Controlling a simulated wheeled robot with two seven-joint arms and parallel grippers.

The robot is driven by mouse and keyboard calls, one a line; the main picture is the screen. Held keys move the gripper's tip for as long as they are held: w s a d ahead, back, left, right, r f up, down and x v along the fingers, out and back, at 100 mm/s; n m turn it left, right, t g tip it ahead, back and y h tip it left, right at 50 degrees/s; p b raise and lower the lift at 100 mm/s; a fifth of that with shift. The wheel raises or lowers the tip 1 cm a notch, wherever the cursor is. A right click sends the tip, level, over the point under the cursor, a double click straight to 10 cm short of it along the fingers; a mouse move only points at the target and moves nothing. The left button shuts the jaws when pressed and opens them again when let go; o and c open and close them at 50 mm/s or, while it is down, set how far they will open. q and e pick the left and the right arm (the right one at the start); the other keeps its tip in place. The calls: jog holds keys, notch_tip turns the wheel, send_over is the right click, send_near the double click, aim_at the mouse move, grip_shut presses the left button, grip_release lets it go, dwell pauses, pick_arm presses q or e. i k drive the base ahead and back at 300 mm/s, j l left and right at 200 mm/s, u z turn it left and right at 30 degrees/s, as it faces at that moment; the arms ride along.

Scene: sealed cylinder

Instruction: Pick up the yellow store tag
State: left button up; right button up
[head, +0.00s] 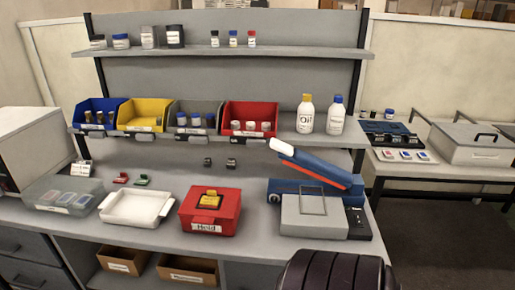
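A small yellow tag (209,200) lies on the lid of a red box (208,226) labelled "Held", on the counter near the middle. A dark patch or holder surrounds the tag; the exact fit between them is too small to tell. Nothing covers the tag from above. A red tag (121,178) and a green tag (141,181) stand on the counter to the left, behind a white tray. Neither of my grippers shows in the head view.
The white tray (136,221) and a lidded clear box (52,210) are left of the red box. A blue and white lever device (312,172) and a grey unit (300,225) stand right. Shelf bins, including a red bin (262,110), hang behind. Bare counter lies behind the red box.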

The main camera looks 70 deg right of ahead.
aim_at(211, 198)
jog(key=z, duration=1.7)
